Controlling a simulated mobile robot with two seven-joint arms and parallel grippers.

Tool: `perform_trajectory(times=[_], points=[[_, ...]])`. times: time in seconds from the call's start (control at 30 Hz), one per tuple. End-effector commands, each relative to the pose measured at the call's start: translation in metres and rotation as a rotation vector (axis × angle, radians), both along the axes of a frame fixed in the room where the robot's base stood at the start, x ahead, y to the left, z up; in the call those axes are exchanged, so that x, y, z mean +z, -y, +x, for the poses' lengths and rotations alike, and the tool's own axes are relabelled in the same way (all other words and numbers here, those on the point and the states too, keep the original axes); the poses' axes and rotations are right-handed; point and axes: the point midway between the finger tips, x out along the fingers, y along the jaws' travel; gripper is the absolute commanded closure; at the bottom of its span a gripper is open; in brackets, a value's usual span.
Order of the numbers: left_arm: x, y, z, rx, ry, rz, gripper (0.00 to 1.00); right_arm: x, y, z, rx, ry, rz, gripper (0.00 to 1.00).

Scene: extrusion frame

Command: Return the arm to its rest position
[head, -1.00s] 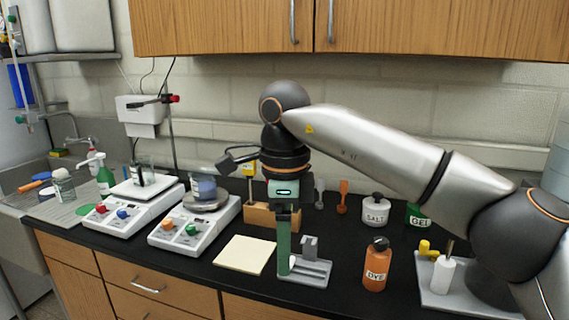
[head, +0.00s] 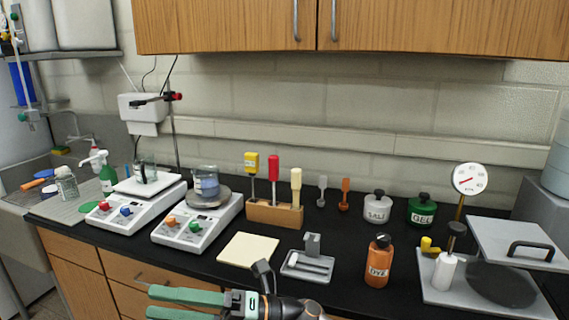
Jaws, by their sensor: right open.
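My right gripper (head: 150,302) is low at the bottom edge of the head view, in front of the counter's front edge. Its two green fingers point left and stand apart with nothing between them. The wrist (head: 290,307) shows just to the right of the fingers, and the rest of the arm is out of the picture below. My left gripper is not in view.
On the black counter stand two hotplates (head: 197,238) with beakers, a wooden block (head: 262,213) of coloured-handled tools, a grey tray (head: 292,269), a cream pad (head: 247,250), an orange DYE bottle (head: 378,265), SALT (head: 377,210) and GEL (head: 422,213) jars, and a gauge device (head: 440,290).

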Motion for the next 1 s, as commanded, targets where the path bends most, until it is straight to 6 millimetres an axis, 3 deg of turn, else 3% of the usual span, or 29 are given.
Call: perform_trajectory(times=[0.13, 0.23, 0.37, 0.47, 0.57, 0.67, 0.8, 0.9, 1.0], points=[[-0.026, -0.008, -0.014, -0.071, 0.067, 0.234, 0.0, -0.024, 0.035, 0.034, -0.184, -0.38, 0.16, 0.27], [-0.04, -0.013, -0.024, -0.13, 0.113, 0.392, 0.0, -0.054, 0.067, 0.056, -0.309, -0.63, 0.248, 0.27], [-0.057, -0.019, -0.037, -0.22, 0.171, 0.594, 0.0, -0.111, 0.115, 0.073, -0.474, -0.958, 0.342, 0.27], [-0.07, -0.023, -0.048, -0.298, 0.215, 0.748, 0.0, -0.166, 0.155, 0.072, -0.601, -1.209, 0.403, 0.27], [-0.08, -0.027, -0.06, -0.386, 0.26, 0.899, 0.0, -0.226, 0.196, 0.056, -0.729, -1.458, 0.453, 0.27], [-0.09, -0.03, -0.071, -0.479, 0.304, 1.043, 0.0, -0.284, 0.236, 0.026, -0.858, -1.696, 0.495, 0.27], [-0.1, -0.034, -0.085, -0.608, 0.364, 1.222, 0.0, -0.351, 0.283, -0.033, -1.02, -1.987, 0.535, 0.27], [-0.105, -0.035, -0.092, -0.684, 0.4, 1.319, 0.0, -0.382, 0.306, -0.073, -1.112, -2.142, 0.552, 0.27], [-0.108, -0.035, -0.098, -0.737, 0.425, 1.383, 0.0, -0.4, 0.321, -0.103, -1.173, -2.247, 0.562, 0.27]])
